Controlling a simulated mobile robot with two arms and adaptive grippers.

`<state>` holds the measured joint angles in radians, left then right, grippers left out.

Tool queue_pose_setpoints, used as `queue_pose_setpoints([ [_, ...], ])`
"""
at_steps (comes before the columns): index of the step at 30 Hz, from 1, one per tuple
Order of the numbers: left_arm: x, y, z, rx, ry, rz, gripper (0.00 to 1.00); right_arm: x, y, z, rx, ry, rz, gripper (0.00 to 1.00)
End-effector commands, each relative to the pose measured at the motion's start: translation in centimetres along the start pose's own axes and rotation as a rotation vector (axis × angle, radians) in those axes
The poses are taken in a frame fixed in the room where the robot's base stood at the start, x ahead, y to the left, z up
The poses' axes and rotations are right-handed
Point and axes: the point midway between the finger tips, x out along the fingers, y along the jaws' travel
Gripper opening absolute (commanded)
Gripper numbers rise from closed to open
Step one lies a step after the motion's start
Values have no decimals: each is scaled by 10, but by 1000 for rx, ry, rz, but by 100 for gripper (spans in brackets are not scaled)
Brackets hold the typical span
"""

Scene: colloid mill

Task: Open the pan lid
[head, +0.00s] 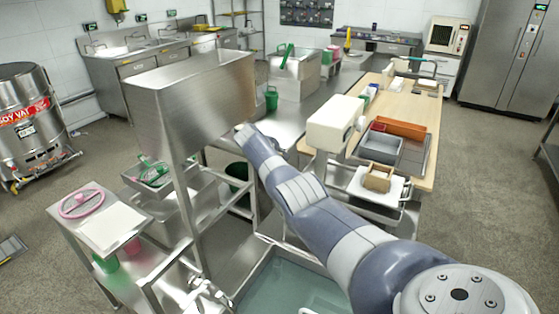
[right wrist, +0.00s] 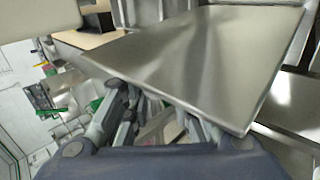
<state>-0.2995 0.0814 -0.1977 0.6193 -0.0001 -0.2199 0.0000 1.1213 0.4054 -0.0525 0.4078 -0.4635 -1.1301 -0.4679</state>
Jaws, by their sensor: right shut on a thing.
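A large bare steel box-like body (head: 195,100) stands high on a steel frame left of centre in the head view; I take it as the pan with its lid, but cannot tell the two apart there. My right arm reaches up to its right lower side, and its gripper end is hidden behind the steel. In the right wrist view a broad flat steel panel (right wrist: 205,60), seemingly the lid, slants across the picture. My right gripper (right wrist: 160,115) is shut at its near edge, fingers partly covered by the panel. My left gripper is not in view.
A small steel table (head: 75,235) with a pink ring (head: 82,203) stands at lower left. A steel basin (head: 285,285) lies below my arm. A wooden-topped table (head: 425,115) with trays is at right. Open floor (head: 480,190) lies beyond it.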

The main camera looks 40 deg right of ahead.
Motion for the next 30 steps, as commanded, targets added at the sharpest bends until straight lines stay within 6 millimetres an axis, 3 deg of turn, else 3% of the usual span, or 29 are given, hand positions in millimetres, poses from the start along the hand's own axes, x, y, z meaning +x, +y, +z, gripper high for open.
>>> queue_pose_setpoints([
  [4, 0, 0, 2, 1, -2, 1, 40, -4, 0, -6, 6, 12, -1, 0],
  [5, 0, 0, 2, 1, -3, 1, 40, -4, 0, -6, 6, 12, -1, 25],
  [8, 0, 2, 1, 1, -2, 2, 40, -4, 0, -5, 5, 11, -1, 46],
  [20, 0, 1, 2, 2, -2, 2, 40, -2, 0, -2, 1, 2, 0, 46],
  [30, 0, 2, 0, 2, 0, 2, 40, -22, 0, -2, 1, 4, 2, 46],
])
